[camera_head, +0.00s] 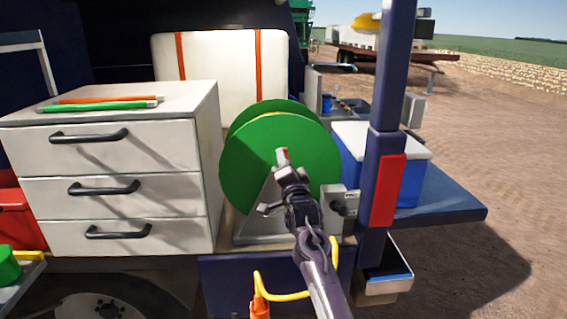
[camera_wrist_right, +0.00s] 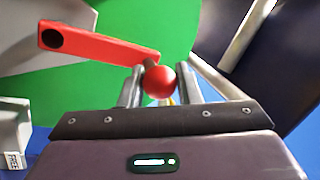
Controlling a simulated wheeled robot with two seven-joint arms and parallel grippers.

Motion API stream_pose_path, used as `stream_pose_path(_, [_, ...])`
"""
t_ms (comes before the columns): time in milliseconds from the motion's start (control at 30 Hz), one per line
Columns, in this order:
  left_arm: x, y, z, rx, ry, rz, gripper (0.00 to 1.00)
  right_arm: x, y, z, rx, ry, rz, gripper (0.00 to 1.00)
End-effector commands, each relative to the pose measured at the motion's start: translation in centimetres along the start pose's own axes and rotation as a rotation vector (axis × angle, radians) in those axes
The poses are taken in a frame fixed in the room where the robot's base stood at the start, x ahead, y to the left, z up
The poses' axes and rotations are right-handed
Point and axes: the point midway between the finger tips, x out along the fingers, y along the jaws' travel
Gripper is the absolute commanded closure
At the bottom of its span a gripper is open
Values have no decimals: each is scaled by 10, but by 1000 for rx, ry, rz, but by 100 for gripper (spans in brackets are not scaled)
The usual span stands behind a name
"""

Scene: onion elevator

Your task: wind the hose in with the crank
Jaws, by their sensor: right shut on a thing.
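The green hose reel (camera_head: 245,165) stands on a grey stand on the vehicle's deck, right of the drawer cabinet. Its red crank arm (camera_wrist_right: 100,46) shows in the right wrist view, running from the upper left to a red ball knob (camera_wrist_right: 158,82). My right gripper (camera_head: 283,172) is in front of the reel face and shut on the crank knob, with its fingers on both sides of it. In the head view only a small red part of the crank shows above the gripper. A yellow hose (camera_head: 285,295) hangs below the deck with an orange end (camera_head: 259,304). My left gripper is not in view.
A white drawer cabinet (camera_head: 110,205) with dark handles stands close left of the reel. A dark blue post (camera_head: 385,100) with a red block (camera_head: 388,190) rises to the right. A blue and white cooler (camera_head: 412,170) sits behind the post. A small grey box (camera_head: 340,205) adjoins the reel.

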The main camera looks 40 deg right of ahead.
Motion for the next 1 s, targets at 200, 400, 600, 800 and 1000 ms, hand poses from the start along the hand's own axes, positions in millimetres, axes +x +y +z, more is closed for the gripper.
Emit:
stream_pose_path(200, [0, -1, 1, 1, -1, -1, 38, 0, 1, -2, 2, 5, 2, 66])
stream_pose_path(400, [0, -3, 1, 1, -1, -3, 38, 0, 0, -1, 1, 3, 1, 50])
stream_pose_path(600, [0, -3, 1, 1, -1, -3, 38, -1, 1, 0, 1, 2, 1, 50])
stream_pose_path(800, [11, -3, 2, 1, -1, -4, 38, -23, 4, 1, 1, 1, 2, 50])
stream_pose_path(1000, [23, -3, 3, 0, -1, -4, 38, -58, 4, 1, 2, 2, 2, 50])
